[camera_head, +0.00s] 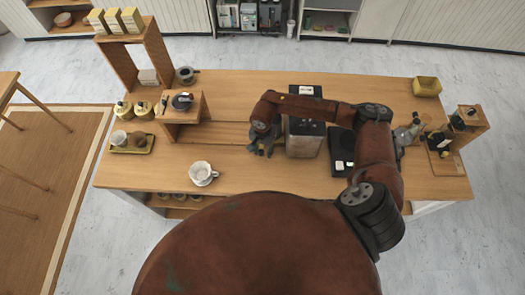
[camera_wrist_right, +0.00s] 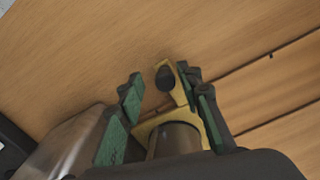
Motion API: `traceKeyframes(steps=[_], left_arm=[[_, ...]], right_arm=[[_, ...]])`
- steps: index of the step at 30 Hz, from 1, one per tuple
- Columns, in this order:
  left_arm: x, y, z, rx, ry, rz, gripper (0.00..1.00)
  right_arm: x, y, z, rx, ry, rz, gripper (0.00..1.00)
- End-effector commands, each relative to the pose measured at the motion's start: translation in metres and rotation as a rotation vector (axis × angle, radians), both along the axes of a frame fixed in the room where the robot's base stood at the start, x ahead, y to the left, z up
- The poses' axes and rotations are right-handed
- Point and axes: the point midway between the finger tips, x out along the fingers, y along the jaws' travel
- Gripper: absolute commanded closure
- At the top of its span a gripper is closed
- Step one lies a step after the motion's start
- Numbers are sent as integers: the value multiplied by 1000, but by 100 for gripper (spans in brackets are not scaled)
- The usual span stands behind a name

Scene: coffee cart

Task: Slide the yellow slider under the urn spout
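A yellow piece, which I take to be the slider (camera_wrist_right: 179,90), shows in the right wrist view. It has a ring-like end around a dark round spot, and a wider yellow part by a brown cylinder (camera_wrist_right: 178,138). My right gripper (camera_wrist_right: 163,82) has its green-padded fingers apart, one on each side of the yellow piece; I cannot tell if they touch it. In the head view, the right gripper (camera_head: 263,142) is low over the counter, left of a grey box-shaped machine (camera_head: 305,140), possibly the urn. The slider and spout cannot be made out there. My left gripper is out of view.
The wooden counter (camera_head: 240,180) is bare in front of the gripper. A white cup (camera_head: 202,173) stands front left. A wooden riser (camera_head: 182,106) and a yellow tray (camera_head: 133,149) are farther left. A black device (camera_head: 343,150) stands right of the machine. A yellow box (camera_head: 427,87) stands back right.

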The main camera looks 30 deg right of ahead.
Motion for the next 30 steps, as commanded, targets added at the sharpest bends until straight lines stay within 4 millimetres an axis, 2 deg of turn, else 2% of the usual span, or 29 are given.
traceKeyframes(steps=[5,8,11,21,25,30], left_arm=[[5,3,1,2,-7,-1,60],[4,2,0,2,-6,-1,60],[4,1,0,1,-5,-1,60],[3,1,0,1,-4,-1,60],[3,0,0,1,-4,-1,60],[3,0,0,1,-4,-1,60]], right_arm=[[1,1,2,2,-2,1,67],[2,1,10,2,-5,1,67],[2,1,25,2,-6,1,67],[2,0,93,1,-5,2,67],[2,0,110,1,-2,0,67],[1,1,119,1,-1,0,67]])
